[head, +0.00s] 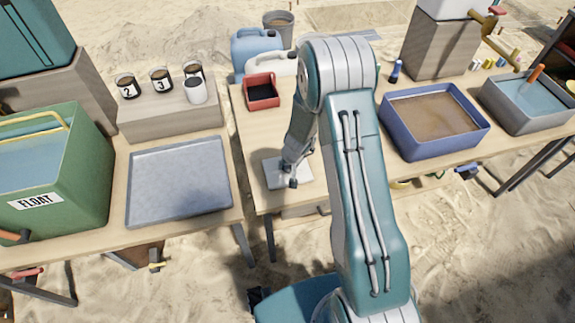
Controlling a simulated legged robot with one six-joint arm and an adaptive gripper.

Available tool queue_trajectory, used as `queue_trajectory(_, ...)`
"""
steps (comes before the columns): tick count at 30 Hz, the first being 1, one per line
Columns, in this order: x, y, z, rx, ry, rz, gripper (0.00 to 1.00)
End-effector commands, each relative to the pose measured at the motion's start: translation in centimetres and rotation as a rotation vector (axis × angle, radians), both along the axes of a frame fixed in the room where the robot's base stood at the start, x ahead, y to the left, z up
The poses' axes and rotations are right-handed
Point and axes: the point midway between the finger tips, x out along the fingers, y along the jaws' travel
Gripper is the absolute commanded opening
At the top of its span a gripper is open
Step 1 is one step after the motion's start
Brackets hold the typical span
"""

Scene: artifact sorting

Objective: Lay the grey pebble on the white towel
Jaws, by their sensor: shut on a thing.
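The white towel (302,174) is a small pale square lying flat near the front left of the middle table. My gripper (291,177) points down at the towel, with its tips low over or at it. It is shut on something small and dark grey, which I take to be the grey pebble. The fingers largely hide the pebble, and I cannot tell whether it touches the towel.
A red bin (262,104) stands behind the towel. A grey tray (180,213) and green FLOAT tub (86,190) are on the left table. A blue basin of brown water (476,137) and a grey basin (547,124) stand to the right. A gap separates the tables.

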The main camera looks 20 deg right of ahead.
Motion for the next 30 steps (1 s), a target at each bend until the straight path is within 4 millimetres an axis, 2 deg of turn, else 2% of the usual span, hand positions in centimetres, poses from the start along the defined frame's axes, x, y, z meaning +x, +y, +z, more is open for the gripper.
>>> queue_trajectory(1,0.0,0.0,-0.1,0.0,0.0,-0.001,0.58)
queue_trajectory(3,0.0,0.0,-0.1,-0.001,0.0,0.0,0.83)
queue_trajectory(17,0.0,0.1,0.2,-0.001,0.0,0.001,0.83)
queue_trajectory(23,-0.6,-0.2,2.7,-0.001,-0.003,0.001,0.83)
queue_trajectory(30,-1.8,-0.6,6.9,-0.002,-0.004,0.0,0.83)
